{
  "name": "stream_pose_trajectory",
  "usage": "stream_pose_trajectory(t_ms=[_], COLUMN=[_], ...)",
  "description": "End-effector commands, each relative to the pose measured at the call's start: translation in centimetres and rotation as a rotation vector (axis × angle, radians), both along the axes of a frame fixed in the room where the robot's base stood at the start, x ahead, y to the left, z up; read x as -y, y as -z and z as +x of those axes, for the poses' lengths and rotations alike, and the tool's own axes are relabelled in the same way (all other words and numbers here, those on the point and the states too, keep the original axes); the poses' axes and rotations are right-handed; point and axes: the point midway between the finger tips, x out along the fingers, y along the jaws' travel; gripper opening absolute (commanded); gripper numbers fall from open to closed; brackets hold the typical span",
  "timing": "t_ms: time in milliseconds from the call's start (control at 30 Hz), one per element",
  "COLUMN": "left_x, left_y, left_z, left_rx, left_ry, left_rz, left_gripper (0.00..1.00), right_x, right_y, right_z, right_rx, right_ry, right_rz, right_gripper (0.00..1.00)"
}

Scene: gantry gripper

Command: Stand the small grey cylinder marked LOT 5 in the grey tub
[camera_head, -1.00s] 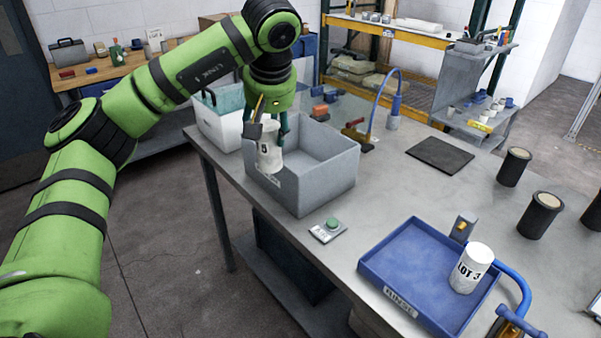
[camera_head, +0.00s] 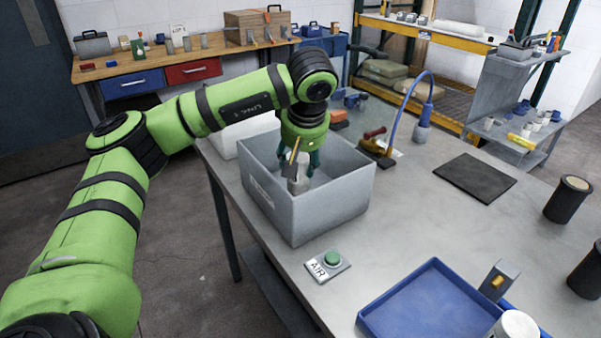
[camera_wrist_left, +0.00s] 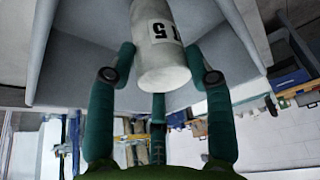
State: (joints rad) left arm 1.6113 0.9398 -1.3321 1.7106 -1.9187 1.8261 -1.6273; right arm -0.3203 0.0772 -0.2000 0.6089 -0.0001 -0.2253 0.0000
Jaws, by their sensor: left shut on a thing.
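The small pale grey cylinder (camera_head: 299,186) is held in the grey tub (camera_head: 332,206), near its front corner. Its lower end is hidden behind the tub's near wall, so I cannot tell whether it touches the floor. My left gripper (camera_head: 299,168) reaches down from above into the tub and is shut on the cylinder. In the left wrist view the cylinder (camera_wrist_left: 162,62) sits between the teal fingers (camera_wrist_left: 158,78), its label showing a 5 and part of a letter. The tub's pale walls (camera_wrist_left: 75,65) surround it there. My right gripper is not in view.
A white bin (camera_head: 232,137) stands behind the tub. A dark mat (camera_head: 474,178) lies right.

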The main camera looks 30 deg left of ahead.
Motion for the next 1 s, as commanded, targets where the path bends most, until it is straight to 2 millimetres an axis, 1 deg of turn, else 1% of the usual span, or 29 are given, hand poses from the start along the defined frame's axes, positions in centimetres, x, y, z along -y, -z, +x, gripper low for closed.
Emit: stream_pose_trajectory(t_ms=[67,200,267,333,500,533,567,600,800,933,1000], left_x=[0.0,0.0,0.0,0.0,0.0,0.0,0.0,0.0,0.0,0.1,0.2], left_y=[0.5,2.3,3.1,3.6,3.7,3.8,3.8,3.8,3.8,3.7,3.3], left_z=[0.0,0.0,0.0,0.0,0.0,0.0,0.0,0.0,0.0,0.0,-0.1], left_rx=[0.001,-0.001,0.0,0.002,0.003,0.0,0.0,-0.001,-0.001,0.0,0.002], left_ry=[0.0,0.001,0.001,0.002,0.001,0.001,0.001,0.001,0.001,0.001,0.002], left_rz=[0.0,0.001,0.0,0.0,0.0,-0.001,-0.001,0.0,0.0,0.0,0.0], left_gripper=[0.0,0.0,0.0,0.0,0.0,0.6,0.72,0.77,0.77,0.77,0.77], right_x=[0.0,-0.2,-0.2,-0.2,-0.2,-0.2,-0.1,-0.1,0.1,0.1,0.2], right_y=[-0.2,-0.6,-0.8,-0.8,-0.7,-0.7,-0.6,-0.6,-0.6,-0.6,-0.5], right_z=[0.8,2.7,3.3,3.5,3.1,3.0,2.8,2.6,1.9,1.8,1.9], right_rx=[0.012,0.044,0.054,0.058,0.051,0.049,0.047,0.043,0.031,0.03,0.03], right_ry=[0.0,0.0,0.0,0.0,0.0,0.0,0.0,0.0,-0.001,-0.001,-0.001], right_rz=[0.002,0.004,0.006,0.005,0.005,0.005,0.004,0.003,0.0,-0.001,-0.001], right_gripper=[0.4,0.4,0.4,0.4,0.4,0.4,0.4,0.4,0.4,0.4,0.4])
